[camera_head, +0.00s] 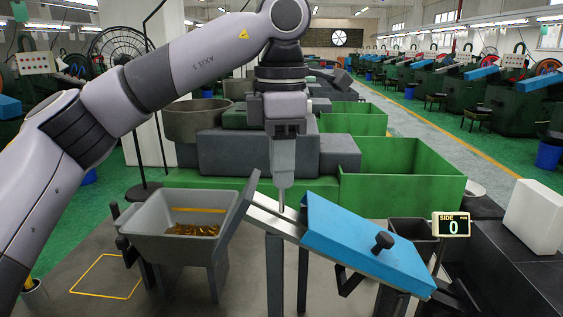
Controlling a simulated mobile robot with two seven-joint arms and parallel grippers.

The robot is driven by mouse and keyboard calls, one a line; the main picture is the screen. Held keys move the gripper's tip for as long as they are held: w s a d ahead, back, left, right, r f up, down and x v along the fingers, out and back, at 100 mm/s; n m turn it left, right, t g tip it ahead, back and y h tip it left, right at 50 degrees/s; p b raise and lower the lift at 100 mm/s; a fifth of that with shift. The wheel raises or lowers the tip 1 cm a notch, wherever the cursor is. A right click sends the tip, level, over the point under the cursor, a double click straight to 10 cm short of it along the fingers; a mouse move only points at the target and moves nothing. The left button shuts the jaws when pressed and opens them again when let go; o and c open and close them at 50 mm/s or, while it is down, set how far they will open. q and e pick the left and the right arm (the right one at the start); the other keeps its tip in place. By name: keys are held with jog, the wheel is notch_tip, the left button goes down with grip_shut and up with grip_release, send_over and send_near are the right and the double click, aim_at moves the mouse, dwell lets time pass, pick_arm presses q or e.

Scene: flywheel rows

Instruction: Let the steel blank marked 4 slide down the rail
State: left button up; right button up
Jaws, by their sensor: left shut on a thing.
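My left gripper (282,207) points straight down at the upper, open part of the sloping steel rail (262,208). It is shut on a small piece at its tips, which look to be at or just above the rail. The piece is too small and too hidden to make out, so I cannot read a mark 4 on it. The rail slopes down to the right and passes under a blue cover (352,238) with a black knob (383,242). My right gripper is not in view.
A grey hopper (152,222) with brass-coloured pieces (193,230) stands left of the rail. A dark bin (413,236) and a display (451,224) reading SIDE 0 are at the right. Green crates (402,190) stand behind. A yellow outline (106,277) marks bare table at the left.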

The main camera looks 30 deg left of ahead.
pick_arm(q)
jog(key=shift+f+b, duration=0.85)
jog(key=shift+f, duration=0.65)
dwell(0.6)
jog(key=o, duration=1)
notch_tip(320, 180, up, 5)
jog(key=p, duration=0.5)
jog(key=shift+r, duration=1)
